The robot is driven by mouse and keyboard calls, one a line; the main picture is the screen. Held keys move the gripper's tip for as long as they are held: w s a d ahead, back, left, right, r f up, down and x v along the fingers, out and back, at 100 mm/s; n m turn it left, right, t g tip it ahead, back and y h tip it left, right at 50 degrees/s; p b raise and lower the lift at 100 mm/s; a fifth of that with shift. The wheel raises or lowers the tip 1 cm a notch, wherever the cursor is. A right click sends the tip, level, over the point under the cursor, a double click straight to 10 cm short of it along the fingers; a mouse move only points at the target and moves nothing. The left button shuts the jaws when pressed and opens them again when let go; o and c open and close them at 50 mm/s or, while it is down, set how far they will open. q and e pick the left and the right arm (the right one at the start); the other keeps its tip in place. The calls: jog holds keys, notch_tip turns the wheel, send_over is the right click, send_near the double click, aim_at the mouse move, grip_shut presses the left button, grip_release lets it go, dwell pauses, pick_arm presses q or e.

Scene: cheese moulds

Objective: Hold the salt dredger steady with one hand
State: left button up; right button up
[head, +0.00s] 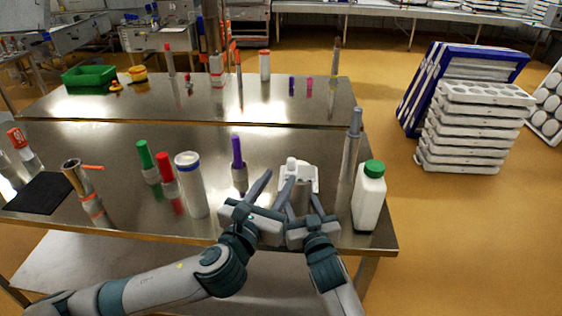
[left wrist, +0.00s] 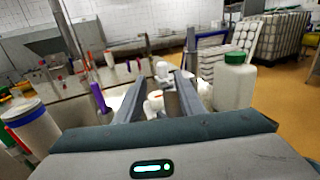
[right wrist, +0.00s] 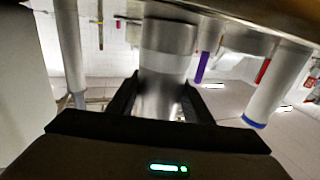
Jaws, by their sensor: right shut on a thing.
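A shiny metal cylinder, which looks like the salt dredger (right wrist: 165,65), stands between the fingers of my right gripper (right wrist: 160,100) in the right wrist view. That gripper is shut on it. In the head view the right gripper (head: 303,203) is at the table's front edge, and the dredger is mostly hidden by fingers. My left gripper (head: 271,190) is just left of it, fingers apart and pointing away from me. In the left wrist view its fingers (left wrist: 160,80) are spread, with white items beyond them. I cannot tell whether it touches the dredger.
A white bottle with a green cap (head: 368,200) and a tall grey cylinder (head: 350,160) stand close on the right. A white container with a blue band (head: 191,190) and a purple-topped item (head: 238,160) stand left. Moulds are stacked (head: 470,130) beyond.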

dwell(0.4)
jog(key=o, duration=1.4)
jog(key=shift+s, duration=0.15)
jog(key=v, duration=1.1)
jog(key=shift+s+d, duration=0.15)
jog(key=shift+s, duration=0.15)
